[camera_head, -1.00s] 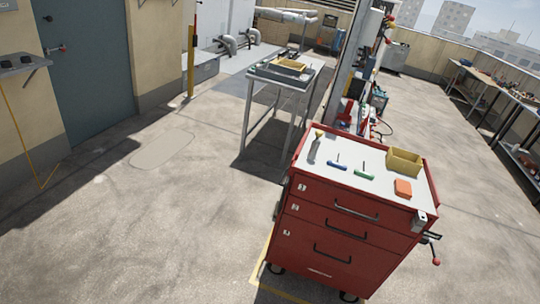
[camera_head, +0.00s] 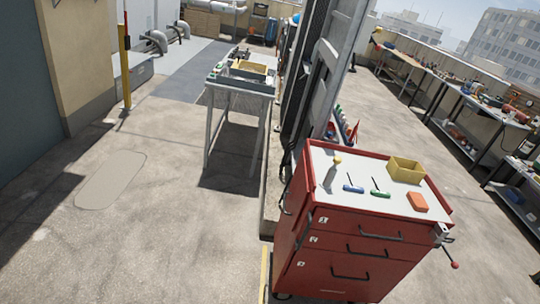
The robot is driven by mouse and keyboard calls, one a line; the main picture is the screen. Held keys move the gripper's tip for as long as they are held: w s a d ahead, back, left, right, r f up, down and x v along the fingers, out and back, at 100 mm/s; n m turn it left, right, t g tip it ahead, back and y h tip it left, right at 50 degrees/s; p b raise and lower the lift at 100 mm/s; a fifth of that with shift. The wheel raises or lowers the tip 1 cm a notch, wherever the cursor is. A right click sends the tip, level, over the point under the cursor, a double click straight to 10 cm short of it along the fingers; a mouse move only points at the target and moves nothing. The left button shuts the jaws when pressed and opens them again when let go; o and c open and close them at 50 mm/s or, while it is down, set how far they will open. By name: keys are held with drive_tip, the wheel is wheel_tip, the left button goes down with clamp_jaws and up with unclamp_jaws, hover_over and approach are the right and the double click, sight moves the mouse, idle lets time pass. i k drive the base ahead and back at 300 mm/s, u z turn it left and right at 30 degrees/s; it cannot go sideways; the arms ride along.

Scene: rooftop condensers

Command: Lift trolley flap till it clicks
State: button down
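The red trolley (camera_head: 352,246) stands upright at the lower right, with several drawers with dark handles facing me and a pale top (camera_head: 380,175). On its top are a yellow bin (camera_head: 406,170), an orange block (camera_head: 417,202), a blue-handled tool (camera_head: 353,189), a green-handled tool (camera_head: 380,194) and a grey bottle-like item with a yellow tip (camera_head: 331,172). A small vise with a red-ended handle (camera_head: 447,242) is at its right front corner. I cannot make out a flap; the far side is hidden. My gripper is not in view.
A metal table (camera_head: 242,84) with a yellow tray stands beyond the trolley, left of a tall grey frame (camera_head: 322,85). Long workbenches (camera_head: 460,90) line the right wall. A yellow post (camera_head: 125,60) stands at left. The concrete floor at left (camera_head: 150,230) is clear.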

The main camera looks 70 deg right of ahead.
sight(299, 188)
drive_tip(key=i, duration=1.35)
drive_tip(key=z, duration=2.6)
drive_tip(key=k, duration=0.9)
drive_tip(key=z, duration=0.2)
drive_tip(key=i, duration=0.9)
drive_tip(key=u, duration=0.1)
